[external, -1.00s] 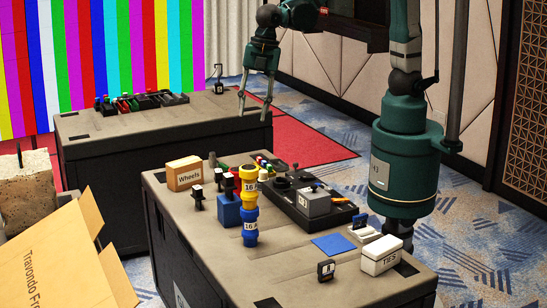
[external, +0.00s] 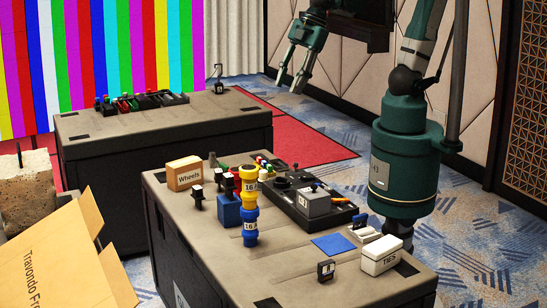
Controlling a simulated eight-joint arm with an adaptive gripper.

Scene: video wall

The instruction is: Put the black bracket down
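A small black upright piece that looks like a bracket (external: 219,80) stands at the back right corner of the far case (external: 165,125). Two similar black pieces stand on the near case, one at its left part (external: 198,197) and one just behind (external: 219,177). I cannot tell for sure which is the task's bracket. My gripper (external: 291,84) hangs in the air to the right of the far case, apart from it and from the upright piece. Its two fingers point down and are spread, with nothing visible between them.
The near case (external: 310,285) carries a Wheels box (external: 184,174), blue and yellow connectors (external: 250,210), a black tray with a grey box (external: 313,203), a blue pad (external: 333,245) and a TIES box (external: 381,255). The far case's middle top is clear.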

